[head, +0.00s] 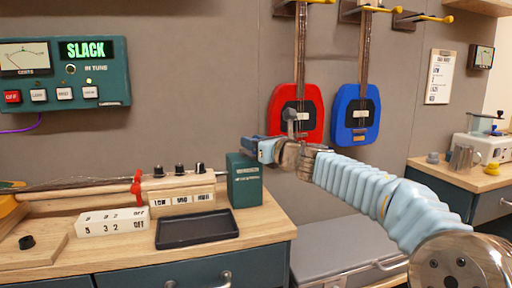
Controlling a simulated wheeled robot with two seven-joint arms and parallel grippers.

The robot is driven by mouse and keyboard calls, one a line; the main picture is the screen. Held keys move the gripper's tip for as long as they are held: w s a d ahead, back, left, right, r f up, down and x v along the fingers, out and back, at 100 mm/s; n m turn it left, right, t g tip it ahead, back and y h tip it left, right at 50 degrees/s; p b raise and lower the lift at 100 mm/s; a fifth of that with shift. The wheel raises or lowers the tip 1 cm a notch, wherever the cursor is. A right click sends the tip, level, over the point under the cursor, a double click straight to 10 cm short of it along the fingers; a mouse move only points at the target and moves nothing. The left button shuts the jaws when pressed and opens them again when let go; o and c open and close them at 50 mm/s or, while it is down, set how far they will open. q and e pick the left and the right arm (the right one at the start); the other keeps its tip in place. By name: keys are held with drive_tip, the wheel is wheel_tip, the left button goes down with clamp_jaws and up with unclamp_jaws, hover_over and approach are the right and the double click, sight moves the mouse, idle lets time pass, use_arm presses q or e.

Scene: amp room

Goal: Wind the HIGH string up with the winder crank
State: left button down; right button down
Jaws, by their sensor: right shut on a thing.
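The tuner head is a wooden block (178,188) with three black-topped pegs, marked LOW, MID and HIGH. The HIGH peg (199,168) is the rightmost. Strings (80,184) run left from the block past a red clip (136,187). My right gripper (252,149) is just above the dark green box (245,182), right of the HIGH peg and apart from it. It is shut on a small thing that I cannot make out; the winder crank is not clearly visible. The green meter panel (68,72) reads SLACK. My left gripper is out of view.
A black tray (197,229) and a white block with numbers and OFF (112,221) lie on the wooden bench (262,225). A small black piece (27,242) is at left. Red (296,112) and blue (356,114) instruments hang behind my right arm.

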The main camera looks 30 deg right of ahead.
drive_tip(key=shift+w+a+r+m+g+h+b, duration=0.15)
drive_tip(key=shift+a+m+g+h, duration=0.6)
drive_tip(key=shift+m+h, duration=1.25)
drive_tip(key=shift+w+a+f+m+g+h+b, duration=0.1)
drive_tip(key=shift+w+a+m+g+h+b, duration=0.2)
drive_tip(key=shift+a+m+g+h, duration=1.55)
drive_tip(key=shift+w+d+r+m+t+h+b, duration=0.15)
drive_tip(key=shift+d+m+t+h, duration=0.65)
drive_tip(key=shift+h, duration=2.45)
drive_tip(key=shift+a+f+m+g, duration=0.15)
drive_tip(key=shift+a+m+g, duration=0.15)
drive_tip(key=shift+g, duration=0.2)
drive_tip(key=shift+d+h, duration=0.1)
drive_tip(key=shift+h, duration=0.2)
drive_tip(key=c, duration=1)
unclamp_jaws()
drive_tip(key=shift+o, duration=0.2)
